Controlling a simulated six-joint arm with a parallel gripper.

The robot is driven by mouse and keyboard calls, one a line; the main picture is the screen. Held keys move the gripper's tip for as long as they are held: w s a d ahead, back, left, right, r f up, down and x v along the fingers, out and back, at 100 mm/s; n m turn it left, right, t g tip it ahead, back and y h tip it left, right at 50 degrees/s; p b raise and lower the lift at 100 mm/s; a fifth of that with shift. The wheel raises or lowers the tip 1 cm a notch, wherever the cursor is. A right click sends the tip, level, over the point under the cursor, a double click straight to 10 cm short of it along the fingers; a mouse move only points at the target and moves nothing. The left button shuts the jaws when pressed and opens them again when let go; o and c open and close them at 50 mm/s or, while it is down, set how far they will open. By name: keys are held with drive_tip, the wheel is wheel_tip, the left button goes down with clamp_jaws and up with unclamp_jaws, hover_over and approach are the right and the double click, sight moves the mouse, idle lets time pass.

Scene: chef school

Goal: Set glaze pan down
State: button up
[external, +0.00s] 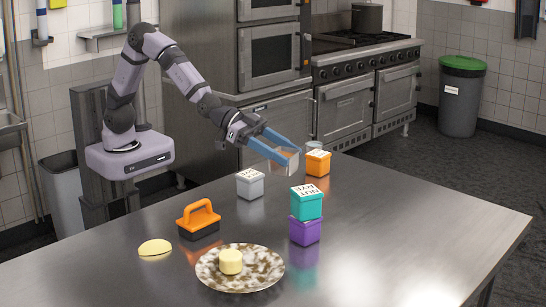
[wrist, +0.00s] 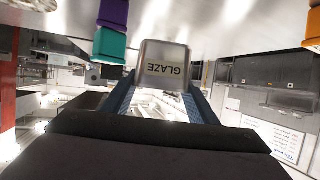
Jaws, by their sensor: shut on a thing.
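The glaze pan (external: 291,162) is a small metallic box. In the wrist view the pan (wrist: 162,54) carries the word GLAZE, upside down in the picture, on the face turned to the camera. My gripper (external: 284,152) is shut on it, with one blue finger on each side. The pan is held up near the far side of the steel table (external: 390,225), between the white box and the orange box in the external view. It looks clear of the table, but its exact height is hard to tell.
Near the pan stand a white labelled box (external: 250,185) and an orange box (external: 317,164). A teal box (external: 306,205) sits on a purple box (external: 305,232). An orange-handled press (external: 199,222), a yellow piece (external: 155,248) and a plate (external: 212,273) lie nearer. The table's right side is clear.

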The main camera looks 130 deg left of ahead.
drive_tip(key=s+a+f+n+g+y+p, duration=0.15)
drive_tip(key=s+a+n+g+y, duration=0.75)
drive_tip(key=s+a, duration=1.05)
drive_tip(key=shift+n+t, duration=0.6)
drive_tip(key=shift+t, duration=0.2)
drive_tip(key=shift+s+d+f+b, duration=0.15)
drive_tip(key=shift+s+d+f, duration=0.1)
drive_tip(key=shift+f, duration=1.4)
drive_tip(key=shift+s+d+f+b, duration=0.1)
drive_tip(key=shift+s+d+f, duration=0.15)
drive_tip(key=shift+f, duration=1.35)
drive_tip(key=shift+s+d+f+b, duration=0.15)
drive_tip(key=shift+s+d+f, duration=0.1)
drive_tip(key=shift+f, duration=1.4)
drive_tip(key=shift+f, duration=0.15)
drive_tip(key=o, duration=1.3)
